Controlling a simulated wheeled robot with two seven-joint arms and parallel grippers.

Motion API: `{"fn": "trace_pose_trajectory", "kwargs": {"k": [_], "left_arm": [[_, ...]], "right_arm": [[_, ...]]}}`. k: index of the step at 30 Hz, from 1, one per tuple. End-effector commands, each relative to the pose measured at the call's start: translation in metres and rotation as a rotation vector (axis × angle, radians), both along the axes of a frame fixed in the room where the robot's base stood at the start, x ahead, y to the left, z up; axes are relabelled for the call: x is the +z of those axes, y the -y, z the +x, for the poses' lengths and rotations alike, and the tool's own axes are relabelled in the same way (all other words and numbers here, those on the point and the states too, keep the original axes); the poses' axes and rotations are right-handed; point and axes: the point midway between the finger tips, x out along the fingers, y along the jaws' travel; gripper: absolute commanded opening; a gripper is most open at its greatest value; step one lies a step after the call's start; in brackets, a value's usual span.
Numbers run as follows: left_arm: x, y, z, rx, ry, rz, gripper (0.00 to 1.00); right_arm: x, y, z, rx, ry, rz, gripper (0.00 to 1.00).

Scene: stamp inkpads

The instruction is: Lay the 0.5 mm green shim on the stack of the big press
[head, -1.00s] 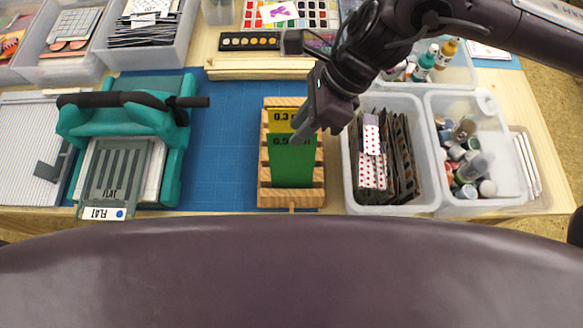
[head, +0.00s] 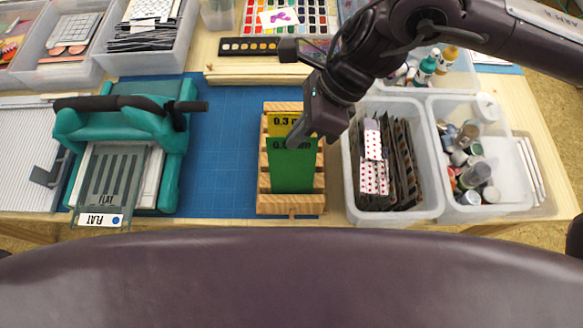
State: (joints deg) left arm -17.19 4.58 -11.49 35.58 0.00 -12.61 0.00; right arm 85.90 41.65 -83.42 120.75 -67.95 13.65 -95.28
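The green shim (head: 292,172) stands upright in the wooden rack (head: 291,205), in front of a yellow shim (head: 280,124) labelled 0.3. The green shim's label is partly covered by my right gripper (head: 300,140), whose fingers reach over its top edge. I cannot tell whether the fingers are open or shut, or touch the shim. The big teal press (head: 125,125) stands at the left with its black handle across the top. A grey slotted plate (head: 113,175) labelled FLAT lies at its front on a pale bed. My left gripper is not in view.
Blue cutting mat (head: 225,150) lies clear between press and rack. A clear bin of patterned cards (head: 373,160) stands right of the rack, with a bin of small jars (head: 470,165) beyond. Wooden strips (head: 258,74) and a paint palette (head: 249,46) lie behind the rack.

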Motion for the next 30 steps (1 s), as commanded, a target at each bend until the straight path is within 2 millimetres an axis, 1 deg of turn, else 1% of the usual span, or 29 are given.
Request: {"fn": "trace_pose_trajectory", "kwargs": {"k": [24,27,30], "left_arm": [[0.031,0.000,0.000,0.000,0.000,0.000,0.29],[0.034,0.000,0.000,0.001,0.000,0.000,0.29],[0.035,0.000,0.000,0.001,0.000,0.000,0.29]], "right_arm": [[0.065,0.000,0.012,0.000,0.001,0.000,0.00],[0.071,0.000,0.013,0.000,0.001,0.001,0.00],[0.073,0.000,0.013,0.001,0.000,0.001,0.00]]}}
